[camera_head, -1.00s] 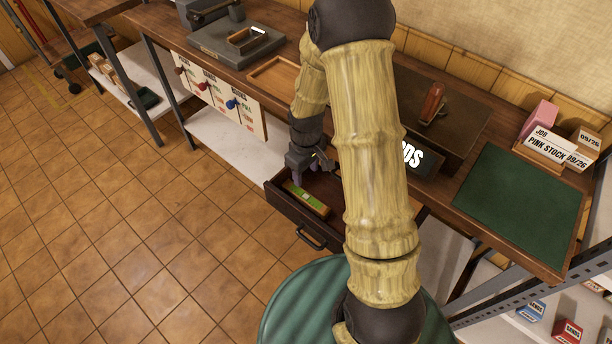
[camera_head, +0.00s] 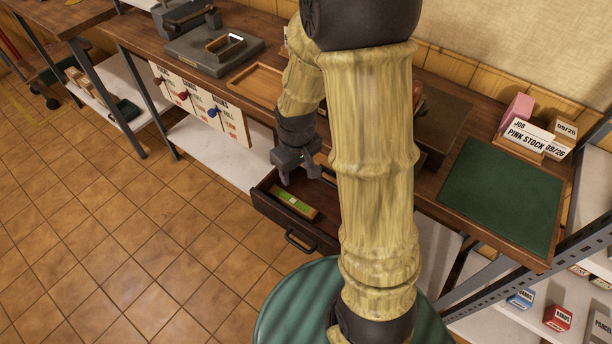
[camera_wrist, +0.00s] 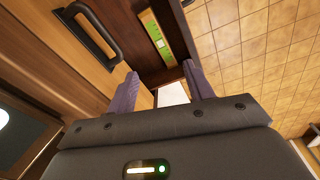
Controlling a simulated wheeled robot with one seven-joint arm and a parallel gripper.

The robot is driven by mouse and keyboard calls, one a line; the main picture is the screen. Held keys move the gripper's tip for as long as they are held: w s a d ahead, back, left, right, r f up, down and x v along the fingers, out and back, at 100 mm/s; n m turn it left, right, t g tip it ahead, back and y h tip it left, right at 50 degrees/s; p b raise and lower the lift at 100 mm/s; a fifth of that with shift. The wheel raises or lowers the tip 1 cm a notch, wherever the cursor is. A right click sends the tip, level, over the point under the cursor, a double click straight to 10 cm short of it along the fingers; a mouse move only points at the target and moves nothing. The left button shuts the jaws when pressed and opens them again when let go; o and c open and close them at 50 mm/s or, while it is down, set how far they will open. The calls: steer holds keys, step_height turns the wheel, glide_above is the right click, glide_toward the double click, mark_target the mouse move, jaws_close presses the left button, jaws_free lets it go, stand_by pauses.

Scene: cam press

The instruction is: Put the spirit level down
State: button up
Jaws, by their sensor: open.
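The spirit level (camera_head: 294,203), a wooden bar with a green face and a pale vial, lies in the open drawer (camera_head: 318,239) under the bench. In the wrist view the level (camera_wrist: 157,37) shows beyond the fingertips, lying inside the drawer near its side wall. My gripper (camera_head: 299,179) is above the drawer, over its back left part, apart from the level. In the wrist view my gripper (camera_wrist: 160,82) has its two purple-grey fingers spread wide with nothing between them. My arm hides the right part of the drawer.
The drawer handle (camera_head: 303,241) sticks out in front. On the bench are a wooden tray (camera_head: 255,83), a grey press (camera_head: 213,48) and a green mat (camera_head: 500,197). Cards with coloured knobs (camera_head: 203,103) hang at the bench front. A green round top (camera_head: 290,310) is near me.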

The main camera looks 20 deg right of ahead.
steer(key=s+r+m+t, duration=0.1)
steer(key=s+r+m, duration=0.2)
steer(key=s+r, duration=0.3)
steer(key=shift+s+r+m, duration=0.4)
steer(key=shift+s, duration=0.55)
